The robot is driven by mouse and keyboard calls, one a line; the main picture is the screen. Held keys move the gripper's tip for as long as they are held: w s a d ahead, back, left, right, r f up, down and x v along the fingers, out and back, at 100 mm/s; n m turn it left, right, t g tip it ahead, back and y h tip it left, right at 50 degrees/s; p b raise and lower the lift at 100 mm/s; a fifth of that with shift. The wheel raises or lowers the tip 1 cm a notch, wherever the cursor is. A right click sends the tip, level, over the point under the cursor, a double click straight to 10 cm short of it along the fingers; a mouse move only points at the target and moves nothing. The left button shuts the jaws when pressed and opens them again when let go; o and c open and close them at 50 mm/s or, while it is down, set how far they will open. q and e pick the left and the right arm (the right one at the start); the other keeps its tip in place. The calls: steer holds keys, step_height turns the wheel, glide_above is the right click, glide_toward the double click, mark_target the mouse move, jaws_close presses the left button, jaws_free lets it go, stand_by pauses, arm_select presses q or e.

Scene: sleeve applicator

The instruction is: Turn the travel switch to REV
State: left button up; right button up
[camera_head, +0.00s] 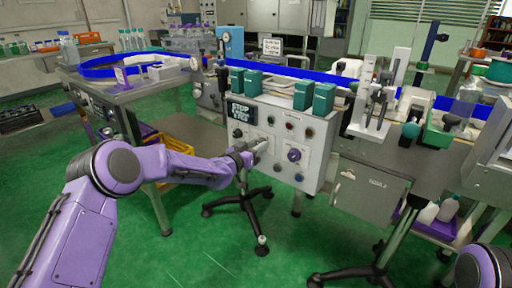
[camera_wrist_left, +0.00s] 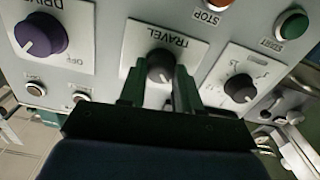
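The travel switch (camera_wrist_left: 160,66) is a dark round knob on a white plate marked TRAVEL, which appears upside down in the left wrist view. My left gripper (camera_wrist_left: 159,88) is open, with one dark finger on each side of the knob's lower part in that view. I cannot tell whether the fingers touch it. The REV mark and the switch's exact setting are not readable. In the head view my left gripper (camera_head: 262,148) is at the front of the grey control panel (camera_head: 312,160) and hides the switch. My right gripper is out of view.
The purple drive knob (camera_wrist_left: 40,35) and another dark selector (camera_wrist_left: 239,88) flank the switch. A red stop button (camera_wrist_left: 217,4) and a green button (camera_wrist_left: 292,24) are close by. Green blocks (camera_head: 324,98) stand on top of the panel. Green floor is free in front.

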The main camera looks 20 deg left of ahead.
arm_select(q)
steer(key=shift+m, duration=0.3)
steer(key=shift+f+m+b, duration=0.15)
steer(key=shift+m+b, duration=4.35)
steer(key=shift+m, duration=4.1)
steer(key=o, duration=1.1)
steer(key=shift+c, duration=0.2)
steer(key=p+v, duration=0.1)
steer(key=v, duration=0.9)
steer(key=shift+s, duration=0.3)
